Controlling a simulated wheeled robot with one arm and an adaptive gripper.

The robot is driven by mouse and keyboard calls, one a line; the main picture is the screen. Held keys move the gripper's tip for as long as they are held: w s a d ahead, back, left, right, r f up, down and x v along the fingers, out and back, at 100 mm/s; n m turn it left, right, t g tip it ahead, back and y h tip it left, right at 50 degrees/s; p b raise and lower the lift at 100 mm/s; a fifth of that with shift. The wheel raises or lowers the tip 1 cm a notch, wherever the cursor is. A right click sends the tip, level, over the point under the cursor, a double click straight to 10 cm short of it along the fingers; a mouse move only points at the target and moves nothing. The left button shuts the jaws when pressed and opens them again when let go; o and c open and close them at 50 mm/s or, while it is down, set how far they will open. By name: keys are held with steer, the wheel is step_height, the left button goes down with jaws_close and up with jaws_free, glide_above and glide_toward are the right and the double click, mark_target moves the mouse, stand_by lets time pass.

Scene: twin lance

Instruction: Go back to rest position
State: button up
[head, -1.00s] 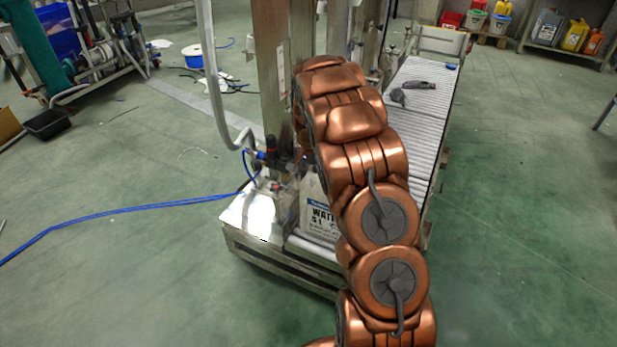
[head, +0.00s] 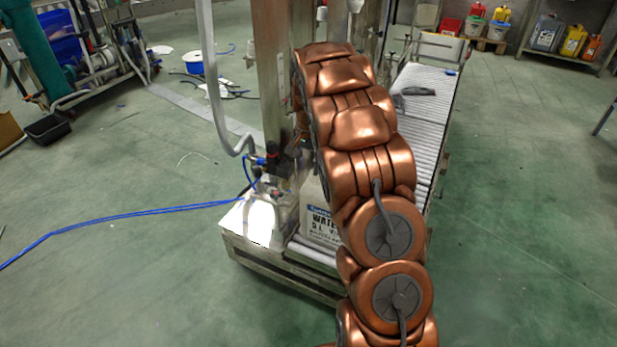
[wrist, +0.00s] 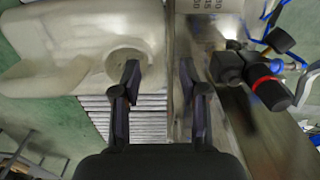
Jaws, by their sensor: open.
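My copper-coloured arm reaches forward over the machine in the head view, and it hides my gripper there. In the wrist view my gripper (wrist: 160,72) is open, with its two dark fingers apart and nothing held between them. A pale plastic container (wrist: 75,45) lies beyond and to the left of the fingers. Its label shows in the head view, where the white container (head: 318,220) stands on the machine's base, partly hidden by my arm. I cannot tell whether the fingers touch anything.
Black valve fittings (wrist: 250,68) are close to the right of my gripper. The roller conveyor (head: 425,125) runs back behind my arm, with a dark grey object (head: 416,91) on it. A metal column (head: 275,80) stands left of my arm. Green floor (head: 520,200) is clear at right.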

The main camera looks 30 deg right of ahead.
steer(key=s+a+r+n+p, duration=0.2)
steer(key=s+a+r+p, duration=0.35)
steer(key=r, duration=0.35)
steer(key=s+a+r+n+g+p, duration=0.15)
steer(key=s+a+r+p, duration=0.25)
steer(key=s+r, duration=0.4)
steer(key=s+a+r+n+t+p, duration=0.1)
steer(key=s+a+r+n+p, duration=0.1)
steer(key=s+a+r+p, duration=0.55)
steer(key=s+a+r+n+p, duration=0.2)
steer(key=s+r+n+p, duration=0.1)
steer(key=s, duration=0.6)
steer(key=s+a+r+n+g+p, duration=0.1)
steer(key=s+a+r+n+p, duration=0.2)
steer(key=s+r+p, duration=0.2)
steer(key=s+r, duration=0.2)
steer(key=s, duration=0.2)
steer(key=shift+s+a+r, duration=0.15)
steer(key=shift+s+r, duration=0.1)
steer(key=shift+r, duration=0.05)
steer(key=shift+o, duration=0.6)
steer(key=shift+s, duration=0.45)
